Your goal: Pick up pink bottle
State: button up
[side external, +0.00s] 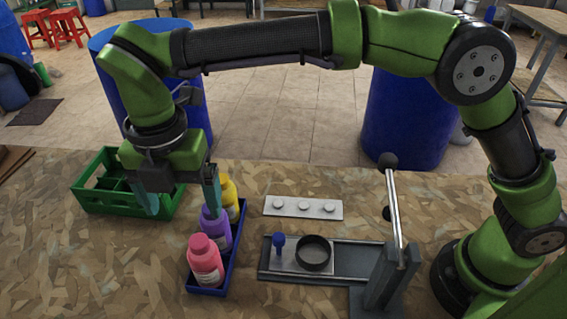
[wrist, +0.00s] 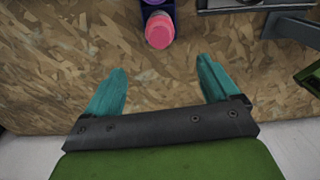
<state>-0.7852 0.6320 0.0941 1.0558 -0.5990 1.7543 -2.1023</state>
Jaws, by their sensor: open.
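The pink bottle (side external: 205,262) stands upright at the near end of a blue tray (side external: 233,256). A purple bottle (side external: 215,228) and a yellow bottle (side external: 228,196) stand behind it in the same tray. In the wrist view the pink bottle (wrist: 160,30) shows from above near the top edge, beyond my fingertips. My gripper (side external: 180,200) has teal fingers, is open and empty, and is above the table to the left of the tray. In the wrist view my gripper (wrist: 162,78) also has its fingers wide apart, with only bare board between them.
A green crate (side external: 95,197) stands on the table behind and left of my gripper. A white plate with round knobs (side external: 303,207) and a grey fixture with a black ring (side external: 314,253) and a lever (side external: 393,205) lie right of the tray. The front-left table is clear.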

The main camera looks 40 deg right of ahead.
aim_at(198, 244)
notch_tip(198, 244, down, 11)
jog(key=shift+r, duration=0.2)
jog(key=shift+w+d+f, duration=0.1)
jog(key=shift+d+f, duration=0.05)
jog(key=shift+f, duration=1.4)
jog(key=shift+w+d+f, duration=0.1)
jog(key=shift+f, duration=1.45)
jog(key=shift+r, duration=0.1)
jog(key=c, duration=1.3)
